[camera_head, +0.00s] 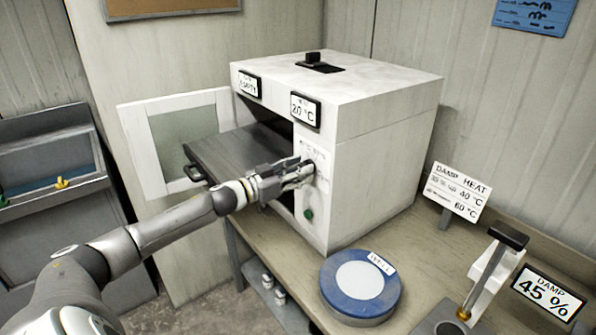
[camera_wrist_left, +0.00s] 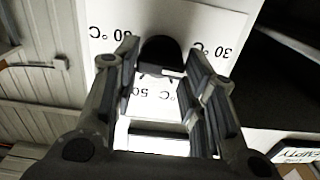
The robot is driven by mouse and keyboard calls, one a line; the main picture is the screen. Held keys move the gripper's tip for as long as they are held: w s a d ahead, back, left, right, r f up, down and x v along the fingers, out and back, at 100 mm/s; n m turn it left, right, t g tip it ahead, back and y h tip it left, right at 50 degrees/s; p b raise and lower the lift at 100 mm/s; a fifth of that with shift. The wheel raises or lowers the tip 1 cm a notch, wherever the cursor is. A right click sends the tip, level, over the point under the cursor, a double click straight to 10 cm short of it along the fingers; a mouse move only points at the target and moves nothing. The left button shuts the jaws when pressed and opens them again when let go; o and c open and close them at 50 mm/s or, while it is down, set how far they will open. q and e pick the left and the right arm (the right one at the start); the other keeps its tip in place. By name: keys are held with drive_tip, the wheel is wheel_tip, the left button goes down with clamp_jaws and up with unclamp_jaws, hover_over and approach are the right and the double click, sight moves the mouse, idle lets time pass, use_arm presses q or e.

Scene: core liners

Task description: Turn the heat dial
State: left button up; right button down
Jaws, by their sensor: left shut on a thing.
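The oven (camera_head: 385,120) is a white box on the bench with its door (camera_head: 135,135) swung open to the left. My left gripper (camera_head: 303,172) is at the oven's front panel, and its fingers mostly hide the heat dial in the head view. In the left wrist view the heat dial (camera_wrist_left: 160,52) is a black knob between the fingers of my left gripper (camera_wrist_left: 160,85), shut on it. A white mark on the knob's lower edge faces a label reading about 50 °C, upside down. The oven's display (camera_head: 305,109) reads 20 °C. My right gripper is not in view.
A dark tray (camera_head: 225,157) sticks out of the oven beside my left wrist. A green button (camera_head: 308,213) is below the dial. A blue round container (camera_head: 330,288), a DAMP HEAT sign (camera_head: 457,192) and a 45 % sign (camera_head: 548,294) stand on the bench.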

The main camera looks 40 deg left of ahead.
use_arm(q)
drive_tip(key=m+b, duration=0.2)
drive_tip(key=m, duration=0.9)
drive_tip(key=shift+d, duration=0.15)
idle(0.4)
drive_tip(key=o, duration=1)
drive_tip(key=shift+f, duration=0.1)
drive_tip(key=shift+s, duration=0.15)
